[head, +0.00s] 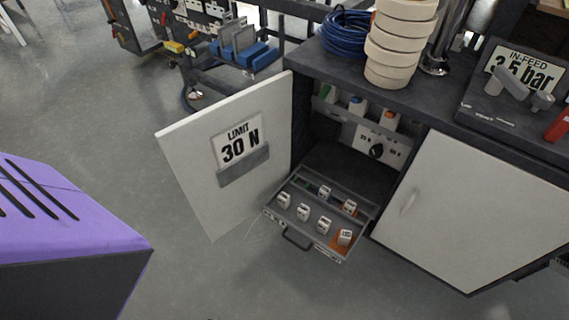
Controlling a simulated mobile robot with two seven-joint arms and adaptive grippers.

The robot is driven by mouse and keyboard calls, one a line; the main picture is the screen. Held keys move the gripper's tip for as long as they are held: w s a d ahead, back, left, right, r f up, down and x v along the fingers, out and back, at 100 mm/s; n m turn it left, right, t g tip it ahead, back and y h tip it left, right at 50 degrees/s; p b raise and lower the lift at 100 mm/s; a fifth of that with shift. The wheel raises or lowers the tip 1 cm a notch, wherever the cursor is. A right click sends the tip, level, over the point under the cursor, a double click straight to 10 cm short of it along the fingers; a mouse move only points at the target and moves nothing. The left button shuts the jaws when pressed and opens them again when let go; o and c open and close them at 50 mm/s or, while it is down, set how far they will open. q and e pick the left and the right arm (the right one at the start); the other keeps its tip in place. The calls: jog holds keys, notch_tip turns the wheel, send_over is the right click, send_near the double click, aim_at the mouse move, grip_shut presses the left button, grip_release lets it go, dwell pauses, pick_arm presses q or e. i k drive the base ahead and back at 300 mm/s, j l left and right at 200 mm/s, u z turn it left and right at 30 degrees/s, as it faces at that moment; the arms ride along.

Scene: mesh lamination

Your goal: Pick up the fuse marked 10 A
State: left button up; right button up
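Several small white fuses stand in an open grey drawer (276,218) that is pulled out of the cabinet. A front row holds fuses at the left (284,200), then a second fuse (303,211), a third fuse (323,225), and a right-end fuse (345,237), which looks tilted on an orange patch. Behind them stand a back-left fuse (325,191) and a back-right fuse (349,206). Their markings are too small to read, so I cannot tell which is 10 A. Neither of my grippers is in view.
A white door (186,165) marked "LIMIT 30 N" stands open left of the drawer. A closed white door (478,205) is on the right. Tape rolls (400,45), blue cable (343,32) and an "IN-FEED 3.5 bar" panel (522,75) are on top. The floor before the drawer is clear.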

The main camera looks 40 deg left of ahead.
aim_at(303, 211)
jog(key=k+j, duration=0.15)
jog(key=j, duration=0.2)
jog(key=k+j, duration=0.15)
jog(key=j, duration=0.2)
jog(key=k+j, duration=0.2)
jog(key=j, duration=0.15)
jog(key=k+j, duration=0.15)
jog(key=j, duration=0.2)
jog(key=z, duration=0.05)
